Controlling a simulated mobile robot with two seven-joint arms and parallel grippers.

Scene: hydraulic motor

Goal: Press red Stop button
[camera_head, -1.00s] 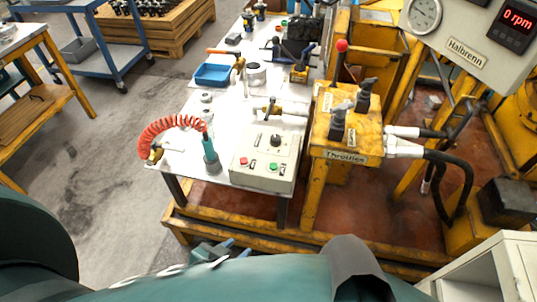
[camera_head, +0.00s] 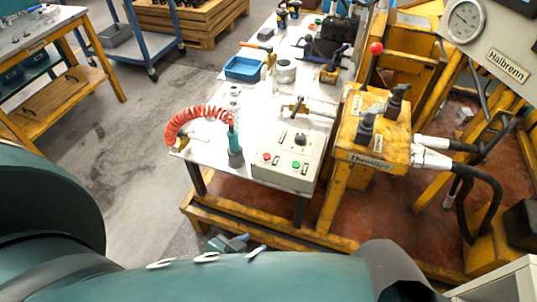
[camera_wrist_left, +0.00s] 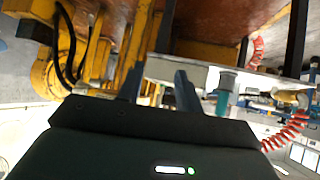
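The red button (camera_head: 267,157) is on the left of the sloping top of a pale control box (camera_head: 310,150), with a green button (camera_head: 296,165) to its right and a black knob above them. The box stands at the front of a white-topped table. My left gripper (camera_head: 230,243) shows only partly in the head view, below the table's front edge and apart from the box. In the left wrist view its two dark fingers (camera_wrist_left: 158,86) stand apart with nothing between them. The red button cannot be made out there. My right gripper is not in view.
A coiled red hose (camera_head: 200,113) and a teal tool (camera_head: 234,142) stand left of the box. A yellow throttle stand (camera_head: 350,145) with levers is close on its right. A yellow frame rail (camera_head: 250,226) runs below the table. Open floor lies at left.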

